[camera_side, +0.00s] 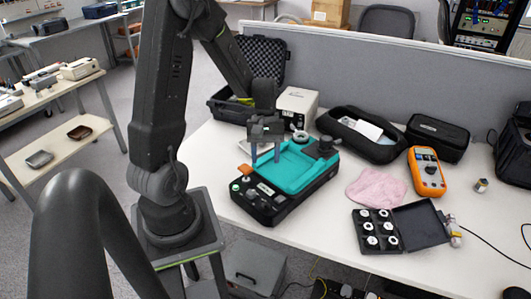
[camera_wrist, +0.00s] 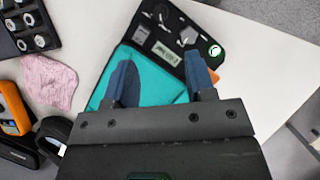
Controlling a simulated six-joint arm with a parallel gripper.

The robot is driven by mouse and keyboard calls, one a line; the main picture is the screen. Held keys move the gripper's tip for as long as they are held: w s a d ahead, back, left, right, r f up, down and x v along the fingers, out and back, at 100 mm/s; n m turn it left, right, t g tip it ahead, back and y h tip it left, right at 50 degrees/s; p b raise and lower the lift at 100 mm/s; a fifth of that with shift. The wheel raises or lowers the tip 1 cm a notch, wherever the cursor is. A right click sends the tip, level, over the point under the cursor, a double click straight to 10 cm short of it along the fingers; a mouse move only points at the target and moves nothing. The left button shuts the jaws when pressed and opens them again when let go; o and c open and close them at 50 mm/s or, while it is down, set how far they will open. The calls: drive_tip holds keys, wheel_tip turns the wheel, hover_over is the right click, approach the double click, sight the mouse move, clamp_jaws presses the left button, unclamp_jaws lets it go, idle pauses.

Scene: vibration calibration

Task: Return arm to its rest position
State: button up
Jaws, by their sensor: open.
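My gripper (camera_side: 265,152) hangs fingers down over the left part of the teal-topped calibration unit (camera_side: 297,168) on the white table. Its two blue fingers stand apart with nothing visible between them. In the wrist view, my gripper (camera_wrist: 160,85) is also open, with the teal surface and the unit's black control panel (camera_wrist: 165,42) beyond the fingers. The side view shows the fingertips close to the teal surface, but I cannot tell whether they touch it.
A black case of round parts (camera_side: 378,232), a pink cloth (camera_side: 377,187) and an orange multimeter (camera_side: 427,170) lie right of the unit. A white box (camera_side: 297,106), an open foam-lined case (camera_side: 262,60) and black pouches (camera_side: 362,133) stand behind. A grey partition (camera_side: 390,70) borders the back.

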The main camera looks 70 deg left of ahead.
drive_tip(key=shift+a+r, duration=0.1)
drive_tip(key=shift+r, duration=0.2)
drive_tip(key=s+d+r+m+t+y, duration=0.2)
drive_tip(key=s+d+r+m+t, duration=0.1)
drive_tip(key=d+r+m, duration=0.3)
drive_tip(key=s+d+r+m+t+y, duration=0.2)
drive_tip(key=s+d+r+m+t, duration=0.1)
drive_tip(key=d+r+m, duration=0.4)
drive_tip(key=d+r+t, duration=0.1)
drive_tip(key=d+r, duration=0.2)
drive_tip(key=r, duration=0.1)
drive_tip(key=shift+d+r+m, duration=0.15)
drive_tip(key=shift+m, duration=0.15)
drive_tip(key=shift+c, duration=0.3)
